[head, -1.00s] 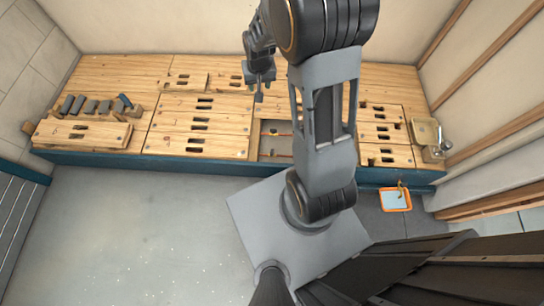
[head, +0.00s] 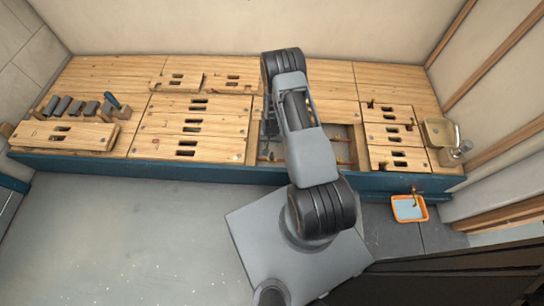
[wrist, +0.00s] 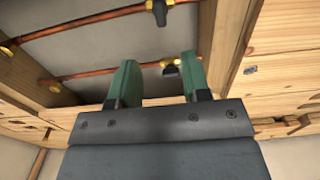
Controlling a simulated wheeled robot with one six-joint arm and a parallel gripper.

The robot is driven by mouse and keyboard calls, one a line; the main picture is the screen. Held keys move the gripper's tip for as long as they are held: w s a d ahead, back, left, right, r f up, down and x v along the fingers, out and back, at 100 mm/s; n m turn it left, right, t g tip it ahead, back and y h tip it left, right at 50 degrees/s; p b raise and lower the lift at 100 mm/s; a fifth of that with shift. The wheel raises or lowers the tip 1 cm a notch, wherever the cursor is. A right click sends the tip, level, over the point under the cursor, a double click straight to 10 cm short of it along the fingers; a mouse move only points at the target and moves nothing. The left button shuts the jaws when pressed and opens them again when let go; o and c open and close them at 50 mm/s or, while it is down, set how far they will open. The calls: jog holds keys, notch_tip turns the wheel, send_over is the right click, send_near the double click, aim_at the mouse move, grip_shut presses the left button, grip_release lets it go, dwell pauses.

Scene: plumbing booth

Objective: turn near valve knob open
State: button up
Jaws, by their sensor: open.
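In the wrist view, two dark valve knobs sit on copper pipes inside the bench opening. One knob (wrist: 170,69) shows between and beyond the green fingertips of my gripper (wrist: 160,62). The other knob (wrist: 158,10) is at the top edge, on the other pipe, with a yellow fitting. I cannot tell for sure which is the near one. My gripper is open and empty, and no contact with a knob shows. In the head view my arm reaches over the bench opening (head: 340,143) and hides my gripper and the knobs.
Wooden boards frame the opening closely in the wrist view (wrist: 232,30). In the head view, slotted panels (head: 190,125) lie left of it and small panels (head: 393,135) right. Grey blocks (head: 75,107) lie far left. An orange tray (head: 409,208) is at front right.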

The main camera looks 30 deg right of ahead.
aim_at(272, 156)
notch_tip(272, 156, down, 12)
jog(key=b, duration=0.4)
grip_shut()
dwell(0.4)
